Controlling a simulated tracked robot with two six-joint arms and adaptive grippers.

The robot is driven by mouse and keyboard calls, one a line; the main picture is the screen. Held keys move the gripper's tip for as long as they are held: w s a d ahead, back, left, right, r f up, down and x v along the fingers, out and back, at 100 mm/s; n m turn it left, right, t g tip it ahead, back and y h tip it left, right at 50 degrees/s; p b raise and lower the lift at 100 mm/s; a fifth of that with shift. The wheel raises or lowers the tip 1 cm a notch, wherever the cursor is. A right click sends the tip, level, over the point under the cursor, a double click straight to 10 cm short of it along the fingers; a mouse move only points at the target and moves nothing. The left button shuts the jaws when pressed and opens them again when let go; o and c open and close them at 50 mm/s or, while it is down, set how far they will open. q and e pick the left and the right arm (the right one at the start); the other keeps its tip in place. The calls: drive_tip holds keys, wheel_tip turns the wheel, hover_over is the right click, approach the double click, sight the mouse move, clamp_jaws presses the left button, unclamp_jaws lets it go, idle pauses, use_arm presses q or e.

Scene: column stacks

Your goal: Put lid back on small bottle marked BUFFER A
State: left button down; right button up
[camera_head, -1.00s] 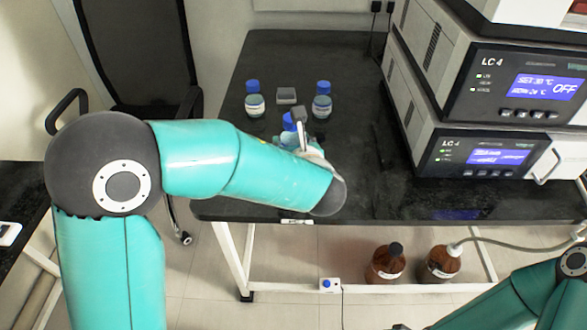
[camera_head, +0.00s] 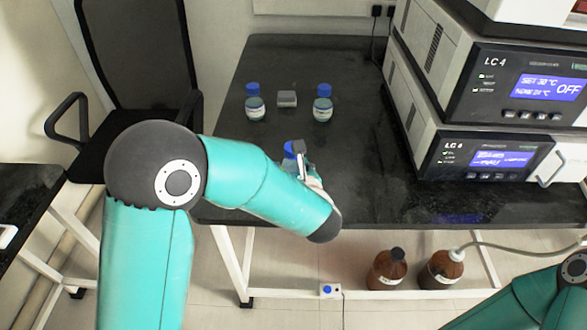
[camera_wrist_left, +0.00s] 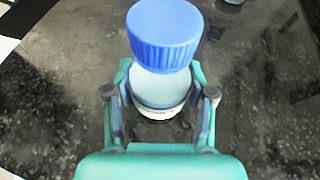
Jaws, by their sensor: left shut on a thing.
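A small bottle (camera_wrist_left: 160,88) with a pale body shows in the left wrist view between the two fingers of my left gripper (camera_wrist_left: 160,98). The gripper is shut on its body. A ribbed blue lid (camera_wrist_left: 165,35) sits at its top; whether it is fully seated I cannot tell. In the head view the same lid (camera_head: 291,149) shows beside my left gripper (camera_head: 300,158), over the front part of the table, with most of the bottle hidden. Two similar blue-capped bottles, a left one (camera_head: 255,107) and a right one (camera_head: 322,108), stand farther back. No label is readable.
Stacked LC 4 units (camera_head: 485,155) fill the right side. Brown bottles (camera_head: 386,270) stand below the table. The table's middle is clear.

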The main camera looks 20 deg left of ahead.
use_arm(q)
drive_tip(key=shift+c, duration=1.9)
unclamp_jaws()
drive_tip(key=shift+r, duration=0.15)
drive_tip(key=v, duration=1.1)
drive_tip(key=shift+s+d+r, duration=0.1)
drive_tip(key=shift+s+d, duration=0.1)
drive_tip(key=shift+s, duration=0.25)
